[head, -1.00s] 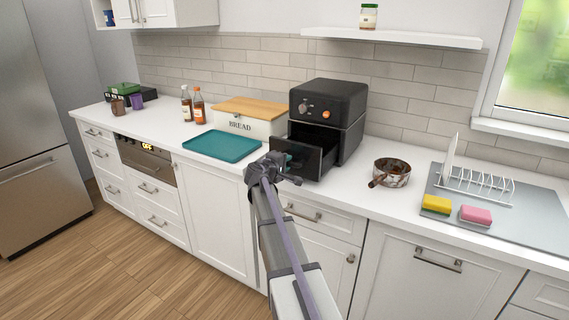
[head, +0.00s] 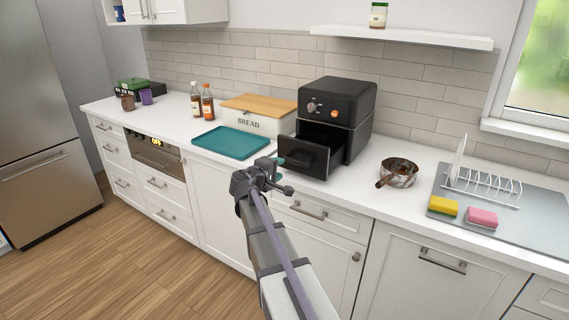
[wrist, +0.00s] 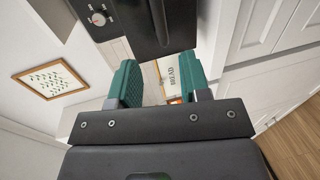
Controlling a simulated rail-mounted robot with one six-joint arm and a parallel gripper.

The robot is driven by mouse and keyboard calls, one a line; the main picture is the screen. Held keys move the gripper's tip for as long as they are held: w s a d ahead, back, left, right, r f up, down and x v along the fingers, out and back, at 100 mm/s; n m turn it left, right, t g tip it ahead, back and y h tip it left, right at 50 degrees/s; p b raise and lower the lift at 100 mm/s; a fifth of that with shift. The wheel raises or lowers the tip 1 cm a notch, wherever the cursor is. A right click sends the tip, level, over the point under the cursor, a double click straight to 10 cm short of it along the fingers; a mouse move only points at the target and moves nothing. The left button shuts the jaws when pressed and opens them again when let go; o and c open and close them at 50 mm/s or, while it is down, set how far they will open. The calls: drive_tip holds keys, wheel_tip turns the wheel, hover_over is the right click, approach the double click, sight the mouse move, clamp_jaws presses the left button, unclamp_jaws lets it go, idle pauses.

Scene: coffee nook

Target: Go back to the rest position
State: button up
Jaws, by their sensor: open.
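My gripper (head: 277,174) is in front of the counter edge, near the open drawer (head: 309,154) of the black air fryer (head: 337,103). In the wrist view my gripper (wrist: 160,85) shows two green-padded fingers spread apart with nothing between them.
A teal tray (head: 231,143) and the bread box (head: 258,117) are left of the air fryer. A pot (head: 398,173) stands to its right. A yellow sponge (head: 443,207), a pink sponge (head: 482,217) and a dish rack (head: 485,187) are farther right. Floor space (head: 130,260) is clear.

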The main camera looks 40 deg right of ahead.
drive_tip(key=shift+a, duration=0.1)
idle(0.3)
drive_tip(key=s+a+f+m+g+y, duration=0.5)
drive_tip(key=s+a+f+m+y, duration=0.15)
drive_tip(key=s+a+f, duration=0.45)
drive_tip(key=s+a+n+y+p, duration=0.1)
drive_tip(key=s+a+y, duration=0.3)
drive_tip(key=a, duration=0.5)
drive_tip(key=s+a+n+g+y+p, duration=0.1)
drive_tip(key=s+a+y, duration=0.3)
drive_tip(key=s+a, duration=0.3)
drive_tip(key=a, duration=0.3)
drive_tip(key=shift+s+a+f, duration=0.2)
drive_tip(key=shift+s+a, duration=0.05)
drive_tip(key=shift+a, duration=0.05)
